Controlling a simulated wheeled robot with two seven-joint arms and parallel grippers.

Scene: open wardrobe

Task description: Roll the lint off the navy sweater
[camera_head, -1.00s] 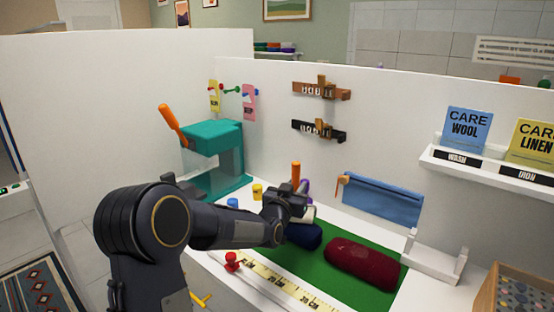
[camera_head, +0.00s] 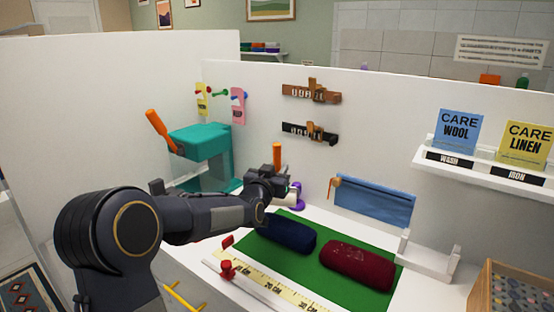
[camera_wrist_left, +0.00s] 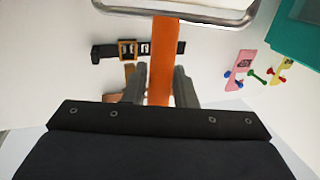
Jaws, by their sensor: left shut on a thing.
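The navy sweater (camera_head: 288,232) lies rolled up on the green mat (camera_head: 262,253). No lint can be made out on it at this size. My left gripper (camera_head: 276,182) is shut on the orange handle of the lint roller (camera_head: 277,154), behind the navy sweater and apart from it. The roller's pale head shows only partly beside the gripper. In the left wrist view the orange handle (camera_wrist_left: 162,62) stands between the two fingers (camera_wrist_left: 160,88), with the metal frame at the top edge. My right gripper is not in view.
A maroon rolled sweater (camera_head: 357,266) lies right of the navy one. A yellow measuring tape (camera_head: 270,284) runs along the front. A teal device (camera_head: 200,140) stands back left. A blue cloth (camera_head: 374,203) hangs behind, and a white stand (camera_head: 428,258) is at right.

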